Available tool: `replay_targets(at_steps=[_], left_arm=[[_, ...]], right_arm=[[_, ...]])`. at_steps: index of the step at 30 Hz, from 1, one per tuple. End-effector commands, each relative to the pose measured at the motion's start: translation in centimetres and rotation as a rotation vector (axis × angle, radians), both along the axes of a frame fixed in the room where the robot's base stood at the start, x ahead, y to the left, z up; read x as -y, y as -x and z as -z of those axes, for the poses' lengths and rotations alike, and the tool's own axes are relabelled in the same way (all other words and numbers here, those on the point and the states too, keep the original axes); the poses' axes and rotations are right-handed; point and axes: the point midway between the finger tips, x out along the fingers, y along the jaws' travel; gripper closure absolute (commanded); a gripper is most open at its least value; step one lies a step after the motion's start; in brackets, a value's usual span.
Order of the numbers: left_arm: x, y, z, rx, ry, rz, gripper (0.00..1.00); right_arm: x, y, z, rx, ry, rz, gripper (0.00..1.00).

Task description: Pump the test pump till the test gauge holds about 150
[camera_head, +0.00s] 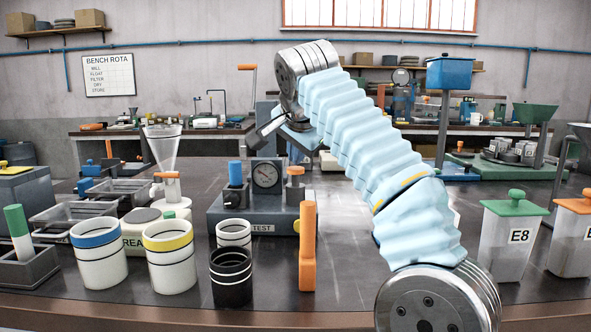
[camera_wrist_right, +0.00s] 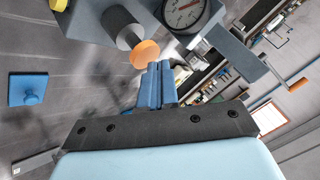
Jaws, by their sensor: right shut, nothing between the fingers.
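The test unit (camera_head: 255,217) is a dark grey box labelled TEST on the bench. An upright orange handle (camera_head: 307,245) is at the unit's front right. My right gripper (camera_head: 268,128) is above the unit, shut and empty. In the right wrist view its blue fingers (camera_wrist_right: 157,82) are together, close to the orange knob (camera_wrist_right: 145,53), with the gauge (camera_wrist_right: 184,9) beyond. My left gripper is not in view.
Banded cups, yellow (camera_head: 170,257), blue (camera_head: 98,254) and black (camera_head: 231,277), stand left and in front of the unit. Bins with green (camera_head: 515,205) and orange lids are at the right. My sleeved right arm covers the middle. Bare bench shows right of the orange handle.

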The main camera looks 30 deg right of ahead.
Motion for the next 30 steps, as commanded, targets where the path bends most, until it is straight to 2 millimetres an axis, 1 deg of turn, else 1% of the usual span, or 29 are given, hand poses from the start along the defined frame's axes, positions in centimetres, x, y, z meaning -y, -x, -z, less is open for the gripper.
replay_targets(at_steps=[30], left_arm=[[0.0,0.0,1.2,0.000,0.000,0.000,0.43]], right_arm=[[0.0,0.0,1.3,-0.001,0.000,0.001,1.00]])
